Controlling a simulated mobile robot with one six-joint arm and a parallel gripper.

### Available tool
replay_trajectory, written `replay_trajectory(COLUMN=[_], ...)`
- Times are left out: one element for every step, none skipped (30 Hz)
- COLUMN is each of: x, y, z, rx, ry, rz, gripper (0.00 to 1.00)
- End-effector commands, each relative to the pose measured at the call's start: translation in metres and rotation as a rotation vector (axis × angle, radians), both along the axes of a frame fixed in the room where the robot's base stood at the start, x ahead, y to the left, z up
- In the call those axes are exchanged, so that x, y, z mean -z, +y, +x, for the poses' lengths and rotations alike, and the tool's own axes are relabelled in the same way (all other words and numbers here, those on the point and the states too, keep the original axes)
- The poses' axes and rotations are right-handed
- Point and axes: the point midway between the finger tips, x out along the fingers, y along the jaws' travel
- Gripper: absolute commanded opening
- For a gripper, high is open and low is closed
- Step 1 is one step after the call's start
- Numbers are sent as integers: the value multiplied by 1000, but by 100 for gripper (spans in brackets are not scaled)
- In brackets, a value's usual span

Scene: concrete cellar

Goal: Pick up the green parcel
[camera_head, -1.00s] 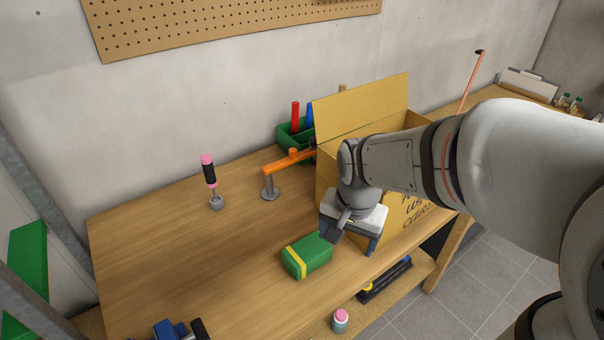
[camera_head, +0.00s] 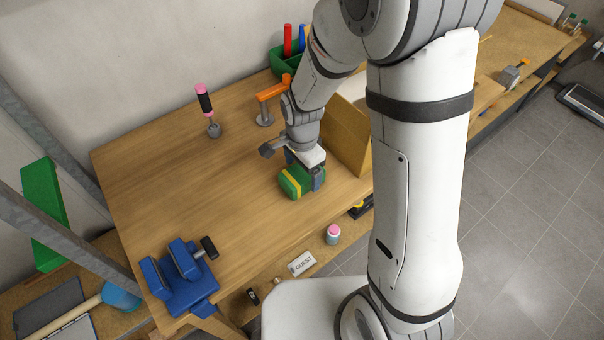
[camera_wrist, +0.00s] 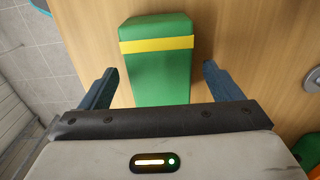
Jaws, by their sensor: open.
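The green parcel (camera_head: 293,184) with a yellow band lies on the wooden bench, near its front edge. My gripper (camera_head: 304,174) is at its right part in the head view, with one finger in front of the parcel. In the wrist view the parcel (camera_wrist: 156,60) lies between the two spread fingers of my gripper (camera_wrist: 160,80), with bare bench showing on both sides of it. The gripper is open, and its near body hides the lower end of the parcel in that view.
A cardboard box (camera_head: 347,135) stands right of my gripper. An orange-armed stand (camera_head: 265,118), a pink-and-black handled tool (camera_head: 206,105) and a green bin (camera_head: 291,62) are behind. A blue vise (camera_head: 182,280) sits at the front left corner.

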Motion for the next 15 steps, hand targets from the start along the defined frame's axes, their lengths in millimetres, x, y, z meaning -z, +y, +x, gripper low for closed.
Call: replay_trajectory(x=[6,10,14,17,19,21,23,23,24,24,24,24,24,24,24], y=[0,0,0,0,0,0,0,0,0,0,0,0,0,0,0], z=[-2,-1,-1,-1,-1,-1,-1,0,0,0,0,0,0,0,0], rx=[0,0,-1,-1,-1,-1,-1,-1,-1,-1,-1,-1,-2,-2,-2], ry=[5,4,3,4,2,1,1,0,0,0,0,-1,-1,-1,-1], rz=[-1,-1,-1,-1,0,-1,-1,0,0,0,0,1,1,1,1], gripper=[85,85,85,85,85,85,85,85,85,85,85,85,85,85,84])
